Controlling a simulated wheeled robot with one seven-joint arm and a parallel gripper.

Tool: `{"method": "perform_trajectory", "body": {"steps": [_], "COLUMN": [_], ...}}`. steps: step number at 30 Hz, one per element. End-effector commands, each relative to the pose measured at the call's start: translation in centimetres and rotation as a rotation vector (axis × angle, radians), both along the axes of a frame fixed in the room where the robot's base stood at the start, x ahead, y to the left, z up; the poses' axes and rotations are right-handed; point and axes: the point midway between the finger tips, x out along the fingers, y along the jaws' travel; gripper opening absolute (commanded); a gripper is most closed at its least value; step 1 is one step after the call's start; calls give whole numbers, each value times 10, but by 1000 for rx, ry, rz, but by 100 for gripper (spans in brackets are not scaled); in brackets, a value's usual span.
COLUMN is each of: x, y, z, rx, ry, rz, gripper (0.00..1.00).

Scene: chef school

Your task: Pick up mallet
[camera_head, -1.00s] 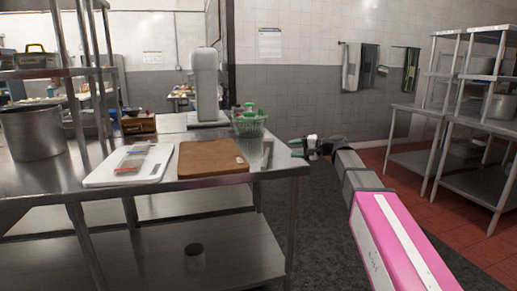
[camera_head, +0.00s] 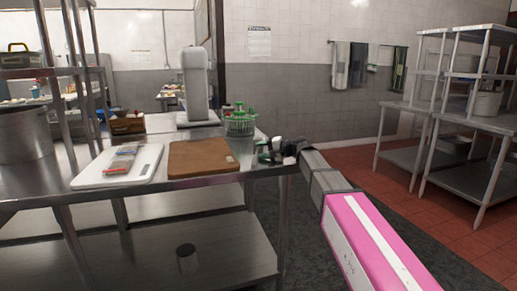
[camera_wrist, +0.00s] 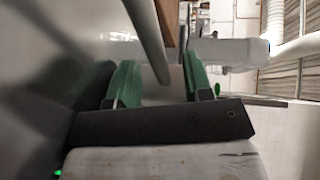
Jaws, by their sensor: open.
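The mallet shows in the wrist view as a smooth grey rod-like handle (camera_wrist: 146,40), running from the top edge down between my gripper's green-padded fingers. Its head is not clearly visible. My gripper (camera_wrist: 158,82) is open, with a finger on either side of the handle and gaps beside it. In the head view my gripper (camera_head: 268,152) is over the right end of the steel table (camera_head: 215,185), just right of the brown cutting board (camera_head: 200,158). There the gripper hides most of the mallet.
A white board (camera_head: 105,180) with a small packet on it lies left of the brown board. A green basket (camera_head: 240,122) and a tall grey appliance (camera_head: 196,85) stand behind. Steel shelves (camera_head: 470,115) stand at the right, with open floor between.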

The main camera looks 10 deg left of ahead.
Motion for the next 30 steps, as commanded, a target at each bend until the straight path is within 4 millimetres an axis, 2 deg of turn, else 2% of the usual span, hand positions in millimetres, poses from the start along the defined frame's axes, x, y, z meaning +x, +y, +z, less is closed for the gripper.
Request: {"method": "perform_trajectory", "body": {"steps": [6, 7, 11, 23, 30], "x": [0, 0, 0, 0, 0], "y": [2, 2, 2, 2, 2], "z": [-1, -1, -1, 1, 19], "rx": [0, 0, 0, 1, 1], "ry": [0, 0, 0, 0, -2], "rz": [-1, -1, -1, 0, -1], "gripper": [46, 43, 1, 0, 0]}}
